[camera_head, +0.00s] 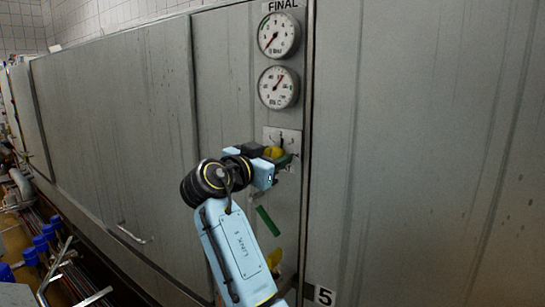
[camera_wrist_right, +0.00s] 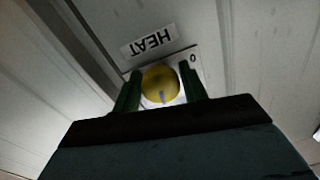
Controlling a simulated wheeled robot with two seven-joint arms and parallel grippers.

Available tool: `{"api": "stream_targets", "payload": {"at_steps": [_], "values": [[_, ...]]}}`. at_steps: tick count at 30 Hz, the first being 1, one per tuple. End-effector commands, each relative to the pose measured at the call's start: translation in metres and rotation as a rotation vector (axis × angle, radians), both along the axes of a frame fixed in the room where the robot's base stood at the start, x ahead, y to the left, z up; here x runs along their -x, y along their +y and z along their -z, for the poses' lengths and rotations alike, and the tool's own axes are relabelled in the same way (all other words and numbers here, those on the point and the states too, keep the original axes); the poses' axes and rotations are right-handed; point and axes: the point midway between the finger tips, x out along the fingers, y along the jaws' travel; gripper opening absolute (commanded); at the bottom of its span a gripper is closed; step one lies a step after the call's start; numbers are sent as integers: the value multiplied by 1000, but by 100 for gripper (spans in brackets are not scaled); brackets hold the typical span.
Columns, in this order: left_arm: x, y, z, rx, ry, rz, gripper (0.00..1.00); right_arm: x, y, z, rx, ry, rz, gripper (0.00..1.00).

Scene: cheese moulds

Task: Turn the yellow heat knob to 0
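The yellow heat knob (camera_head: 273,152) sits on a pale plate (camera_head: 294,134) below two gauges in the head view. In the right wrist view the yellow knob (camera_wrist_right: 160,83) shows a small bluish mark at its lower side. The plate's HEAT label (camera_wrist_right: 147,41) appears upside down there, and a 0 (camera_wrist_right: 193,58) shows above and right of the knob. My right gripper (camera_head: 279,158) is at the knob, its two dark green fingers (camera_wrist_right: 161,86) on opposite sides of it, close against it. They appear shut on it. My left gripper is out of view.
Two round gauges (camera_head: 279,36) are above the knob, under a FINAL label (camera_head: 283,6). Another yellow piece (camera_head: 274,258) shows lower on the panel, partly behind my right arm. Large grey metal panels (camera_head: 420,150) flank it. Pipes and blue parts (camera_head: 40,244) are at the lower left.

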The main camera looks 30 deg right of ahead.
Motion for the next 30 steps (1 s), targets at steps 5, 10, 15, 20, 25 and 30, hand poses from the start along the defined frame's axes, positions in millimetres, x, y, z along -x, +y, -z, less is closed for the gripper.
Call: {"api": "stream_targets", "payload": {"at_steps": [5, 10, 15, 20, 25, 30], "values": [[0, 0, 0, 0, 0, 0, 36, 0, 0, 0, 0, 0, 0, 19], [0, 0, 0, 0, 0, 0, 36, 0, 0, 0, 2, 5, 0, 15], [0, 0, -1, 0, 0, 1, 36, 0, 0, 0, 15, 39, 0, 15], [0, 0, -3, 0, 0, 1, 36, 0, 0, -1, 47, 116, 0, 15], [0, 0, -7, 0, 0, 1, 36, 1, 0, -1, 99, 242, 0, 15], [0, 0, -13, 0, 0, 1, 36, 1, 0, -2, 161, 390, 0, 15]]}}
